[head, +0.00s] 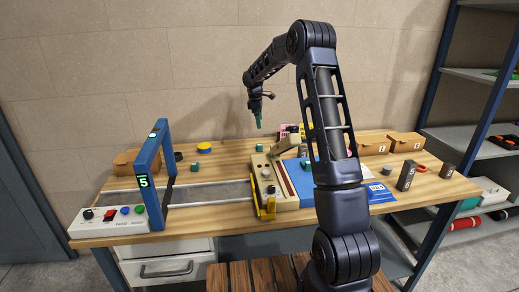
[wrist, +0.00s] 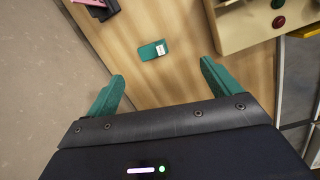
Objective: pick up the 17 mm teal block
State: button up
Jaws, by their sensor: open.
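My gripper (head: 258,122) hangs above the back of the workbench in the head view, its teal fingertips pointing down. In the wrist view my gripper (wrist: 162,70) is open, with its two teal fingers spread wide and nothing between them. A teal block (wrist: 153,50) with a small white label lies flat on the wood, beyond the fingertips and roughly between them. The label is too small to read. A small teal block (head: 259,148) shows below the gripper in the head view. Another teal block (head: 195,166) lies farther left. I cannot tell their sizes.
A beige panel (head: 262,172) with round knobs stands just in front. Its corner (wrist: 237,28) shows at upper right in the wrist view. A blue frame (head: 151,165) marked 5 stands at left. Cardboard boxes (head: 374,146) stand at right. The wall is close behind the bench.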

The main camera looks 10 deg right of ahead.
aim_at(259, 146)
jog(key=shift+n, duration=0.7)
jog(key=w+f, duration=0.1)
jog(key=f, duration=0.4)
jog(key=w+f, duration=0.1)
jog(key=f, duration=0.4)
jog(key=w+f, duration=0.1)
jog(key=f, duration=0.4)
jog(key=shift+d+f, duration=0.35)
jog(key=shift+f, duration=0.05)
jog(key=c, duration=1.2)
jog(key=shift+r, duration=0.1)
